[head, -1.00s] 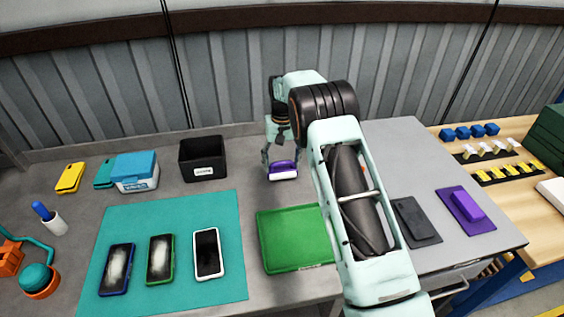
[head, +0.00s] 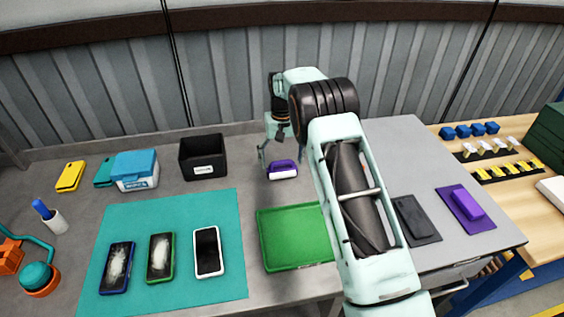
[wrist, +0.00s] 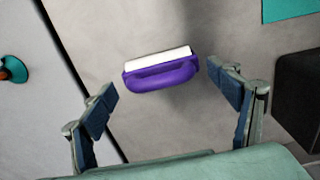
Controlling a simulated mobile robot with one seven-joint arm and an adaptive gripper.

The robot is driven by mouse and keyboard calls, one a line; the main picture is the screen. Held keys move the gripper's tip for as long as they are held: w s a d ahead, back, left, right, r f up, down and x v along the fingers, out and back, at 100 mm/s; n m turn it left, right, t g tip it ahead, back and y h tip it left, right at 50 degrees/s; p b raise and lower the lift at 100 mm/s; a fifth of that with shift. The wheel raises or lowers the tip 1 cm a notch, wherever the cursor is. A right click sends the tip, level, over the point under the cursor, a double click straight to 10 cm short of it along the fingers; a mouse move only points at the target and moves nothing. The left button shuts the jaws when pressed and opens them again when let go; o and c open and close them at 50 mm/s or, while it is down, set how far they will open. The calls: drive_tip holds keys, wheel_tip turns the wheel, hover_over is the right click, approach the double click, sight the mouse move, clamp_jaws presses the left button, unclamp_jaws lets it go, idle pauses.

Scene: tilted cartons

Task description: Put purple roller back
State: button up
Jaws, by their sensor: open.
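The purple roller (head: 283,169), a purple handle with a white roller part, lies on the grey table behind the green tray. It also shows in the wrist view (wrist: 162,70), lying between and just beyond my fingertips. My gripper (head: 277,152) is open and empty above and behind the roller. In the wrist view, its two fingers (wrist: 163,82) stand wide apart, one on each side of the roller, with gaps on both sides.
The green tray (head: 293,238) lies in front of the roller, and a black bin (head: 203,157) stands to its left. A teal mat (head: 180,215) holds several phones. A purple pad (head: 480,218) with a purple block and a dark pad (head: 416,222) lie at right.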

sight(282, 161)
wheel_tip(282, 161, up, 11)
drive_tip(key=b, duration=0.1)
drive_tip(key=shift+r, duration=0.2)
